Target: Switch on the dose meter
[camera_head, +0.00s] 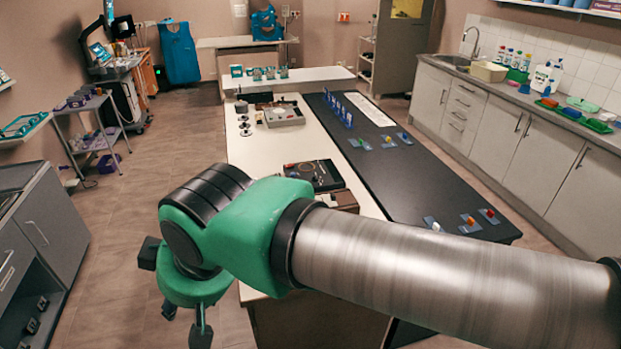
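A flat grey device (283,114) with a dark round part lies on the white part of the long central table. Nearer on the same table is an open black case (314,175) with small items in it, and a brown box (341,201) is beside it, partly behind my arm. I cannot tell which of these, if any, is the dose meter; no switch or display is readable. My gripper (185,322) hangs at the lower left, off the table's left side, touching nothing that I can see. Its fingers are small and partly hidden, so its opening is unclear.
The central table (262,150) has a black right half (400,180) with small coloured items and a row of blue pieces (339,108). A cart (95,135) stands left, a sink counter (540,110) right. The left aisle floor (165,145) is clear.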

